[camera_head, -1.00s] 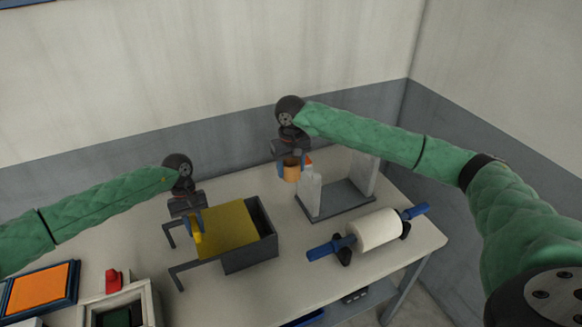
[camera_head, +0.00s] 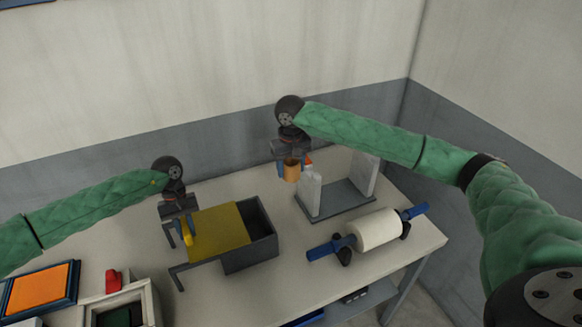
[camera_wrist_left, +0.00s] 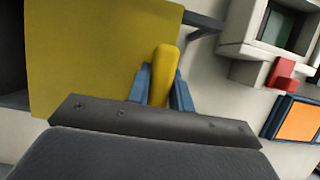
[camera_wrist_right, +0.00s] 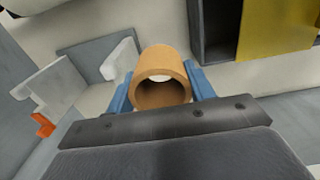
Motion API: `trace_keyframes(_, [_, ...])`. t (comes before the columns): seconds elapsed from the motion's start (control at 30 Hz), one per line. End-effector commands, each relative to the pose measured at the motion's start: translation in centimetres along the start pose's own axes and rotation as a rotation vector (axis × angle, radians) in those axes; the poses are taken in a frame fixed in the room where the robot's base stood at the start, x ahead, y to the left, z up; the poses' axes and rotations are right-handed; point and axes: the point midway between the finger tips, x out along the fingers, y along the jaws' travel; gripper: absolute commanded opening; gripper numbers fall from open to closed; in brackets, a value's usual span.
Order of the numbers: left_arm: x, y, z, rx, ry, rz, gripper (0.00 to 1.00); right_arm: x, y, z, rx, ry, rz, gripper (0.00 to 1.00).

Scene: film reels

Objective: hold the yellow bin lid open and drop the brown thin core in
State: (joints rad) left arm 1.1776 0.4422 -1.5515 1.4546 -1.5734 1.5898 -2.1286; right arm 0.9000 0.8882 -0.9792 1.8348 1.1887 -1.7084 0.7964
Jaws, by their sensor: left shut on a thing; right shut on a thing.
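The grey bin (camera_head: 262,250) stands on the table with its yellow lid (camera_head: 222,228) slid partly to the left, and a dark opening shows at its right. My left gripper (camera_head: 187,238) is shut on the lid's yellow handle (camera_wrist_left: 163,72), with a blue finger on each side of it. My right gripper (camera_head: 290,172) is shut on the brown core (camera_wrist_right: 160,80), a short hollow tube, and holds it above the table behind and right of the bin. The lid and bin opening also show at the top right of the right wrist view (camera_wrist_right: 220,25).
A grey stand with white uprights (camera_head: 310,190) and an orange tip is close to the right of the held core. A white roll on a blue rod (camera_head: 375,230) lies at the right. A framed box (camera_head: 118,305), red piece and orange panel (camera_head: 38,287) are front left.

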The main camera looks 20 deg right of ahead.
Motion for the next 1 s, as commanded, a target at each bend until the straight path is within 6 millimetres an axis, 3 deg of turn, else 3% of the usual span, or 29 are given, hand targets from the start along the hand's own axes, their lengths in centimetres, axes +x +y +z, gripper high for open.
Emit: trace_keyframes(1.0, [-0.1, -2.9, -0.1, -0.001, 0.002, 0.000, 0.00, 0.0, 0.0, 0.0, 0.000, 0.000, 0.000, 0.31])
